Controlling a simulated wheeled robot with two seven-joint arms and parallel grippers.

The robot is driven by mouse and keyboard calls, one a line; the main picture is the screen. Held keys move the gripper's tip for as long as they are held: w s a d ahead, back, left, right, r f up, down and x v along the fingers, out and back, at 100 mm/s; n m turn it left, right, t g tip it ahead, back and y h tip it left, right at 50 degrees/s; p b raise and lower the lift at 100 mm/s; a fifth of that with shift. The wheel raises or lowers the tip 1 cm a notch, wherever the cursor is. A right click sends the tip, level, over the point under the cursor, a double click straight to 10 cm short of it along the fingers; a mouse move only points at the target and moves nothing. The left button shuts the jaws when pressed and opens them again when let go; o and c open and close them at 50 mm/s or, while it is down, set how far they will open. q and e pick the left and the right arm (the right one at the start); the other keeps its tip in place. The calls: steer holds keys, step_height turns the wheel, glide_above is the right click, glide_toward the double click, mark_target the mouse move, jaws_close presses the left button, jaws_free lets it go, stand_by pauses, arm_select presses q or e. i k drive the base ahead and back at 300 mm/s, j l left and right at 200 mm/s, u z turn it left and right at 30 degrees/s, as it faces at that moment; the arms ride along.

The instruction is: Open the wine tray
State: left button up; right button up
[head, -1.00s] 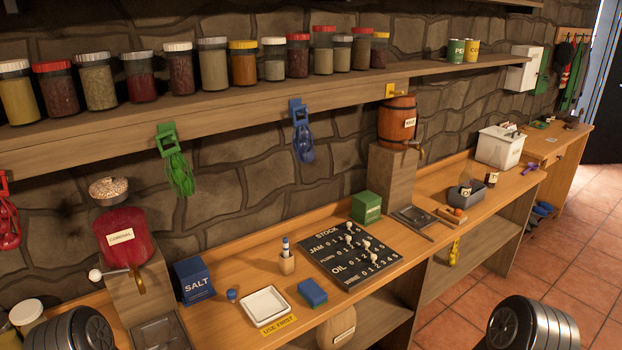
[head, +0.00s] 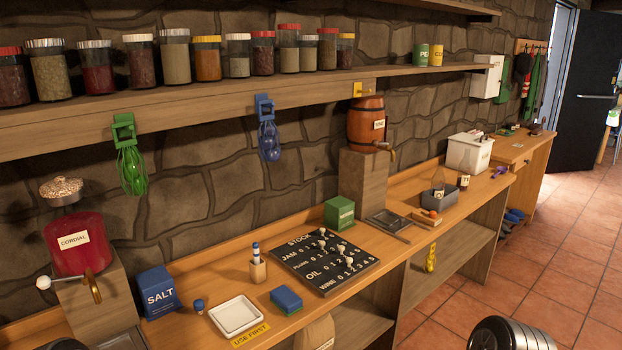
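No tray here carries a wine label that I can read. A white square tray (head: 236,315) sits empty near the bench front. The stock board (head: 325,261) has a "WINE" row. Neither gripper shows; only a rounded part of my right arm is at the bottom right edge.
A red cordial jar (head: 79,243) with a tap stands at the left. A salt box (head: 157,293), a blue sponge (head: 286,301) and a green box (head: 339,213) stand on the bench. Jars line the shelf (head: 200,105) above. The tiled floor (head: 560,270) at the right is clear.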

mark_target(394, 223)
steer(key=i+l+z, duration=0.3)
steer(key=i+l, duration=0.8)
steer(key=l, duration=0.35)
steer(key=i+l+z, duration=0.35)
steer(key=i+l, duration=0.85)
